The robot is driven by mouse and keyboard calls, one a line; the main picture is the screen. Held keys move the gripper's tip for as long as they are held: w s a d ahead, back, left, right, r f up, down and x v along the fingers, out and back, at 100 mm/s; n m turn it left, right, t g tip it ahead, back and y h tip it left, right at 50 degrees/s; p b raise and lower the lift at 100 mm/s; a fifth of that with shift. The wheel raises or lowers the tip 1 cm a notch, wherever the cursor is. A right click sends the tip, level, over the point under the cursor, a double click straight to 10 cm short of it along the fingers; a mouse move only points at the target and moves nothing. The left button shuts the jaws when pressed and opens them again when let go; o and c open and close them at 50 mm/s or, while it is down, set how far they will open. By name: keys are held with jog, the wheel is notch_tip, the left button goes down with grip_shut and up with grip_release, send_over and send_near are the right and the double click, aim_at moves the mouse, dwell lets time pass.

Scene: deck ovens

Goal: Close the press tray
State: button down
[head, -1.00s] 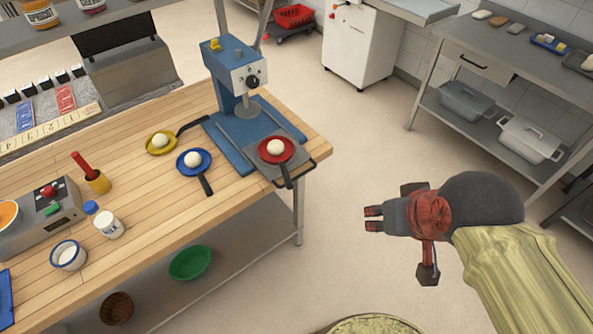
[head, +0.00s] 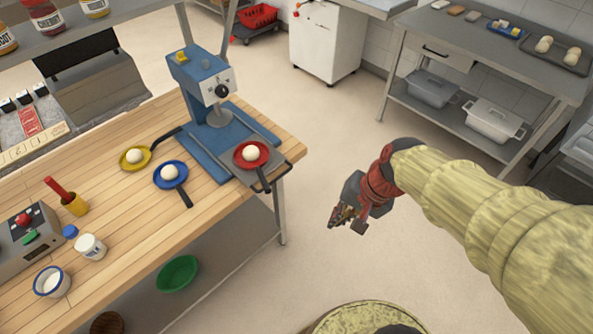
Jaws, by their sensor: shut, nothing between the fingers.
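The blue press (head: 205,88) stands at the right end of the wooden table. Its grey press tray (head: 239,177) is pulled out toward the table's right edge, clear of the round press head. A red dish (head: 261,160) with a white dough ball (head: 251,153) sits on the tray, and a dark handle (head: 264,184) shows at the tray's front. My gripper (head: 338,222) is shut and empty, over open floor to the right of the tray and apart from it.
A blue pan (head: 171,181) and a yellow pan (head: 129,165), each with a dough ball, lie left of the press on the wooden table (head: 130,226). A green bowl (head: 178,273) is on the shelf below. A steel table (head: 478,63) stands at the back right. Floor between is clear.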

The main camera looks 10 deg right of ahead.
jog(key=w+f+m+t+y+p, duration=0.1)
jog(key=w+f+m+t, duration=0.15)
jog(key=w+m, duration=0.7)
jog(key=w+f+m+t+y, duration=0.1)
jog(key=w+f+m+t, duration=0.15)
jog(key=w+m, duration=0.75)
jog(key=w+a+f+m+b, duration=0.3)
jog(key=w+a+f+b, duration=0.1)
jog(key=f, duration=0.4)
jog(key=shift+w+a+f+b, duration=0.2)
jog(key=shift+w+a+b, duration=0.15)
jog(key=shift+w+a, duration=0.25)
